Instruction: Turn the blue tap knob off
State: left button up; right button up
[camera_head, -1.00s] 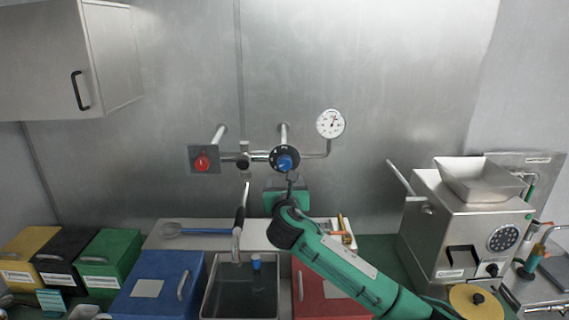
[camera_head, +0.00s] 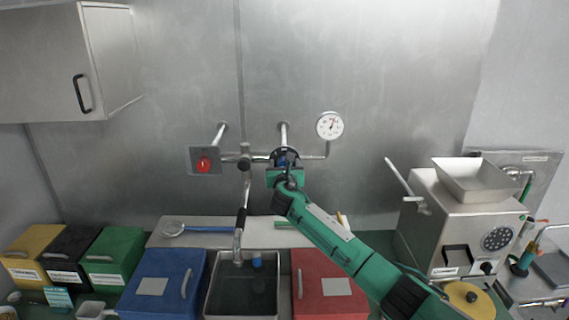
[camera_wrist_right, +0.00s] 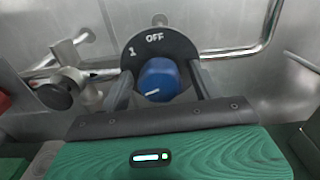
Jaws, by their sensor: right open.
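The blue tap knob (camera_wrist_right: 159,80) sits on a black round dial plate (camera_wrist_right: 152,47) marked "1" and "OFF". In the right wrist view its white pointer line points to the left, toward the "1" side, and not up at "OFF". My right gripper (camera_wrist_right: 161,86) is open, with one finger on each side of the knob; I cannot tell whether either finger touches it. In the head view the right gripper (camera_head: 285,165) covers the lower part of the dial (camera_head: 285,153), and the knob is mostly hidden. My left gripper is not in view.
A red knob (camera_head: 204,165) on a grey plate is left of the dial, and a pressure gauge (camera_head: 330,125) is at upper right. Pipes run beside the dial. A sink (camera_head: 212,300) with a faucet is below. A grinder (camera_head: 465,220) stands at right.

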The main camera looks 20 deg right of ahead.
jog(key=shift+w, duration=0.15)
jog(key=c, duration=1)
jog(key=m+b, duration=0.1)
jog(key=m, duration=0.1)
jog(key=m+b, duration=0.2)
jog(key=m, duration=0.1)
jog(key=shift+f+m, duration=0.2)
jog(key=shift+m, duration=0.1)
jog(key=m+b, duration=0.4)
jog(key=m, duration=0.1)
jog(key=shift+m, duration=0.3)
jog(key=m+b, duration=0.3)
jog(key=m, duration=0.2)
jog(key=m+b, duration=0.3)
jog(key=m, duration=0.2)
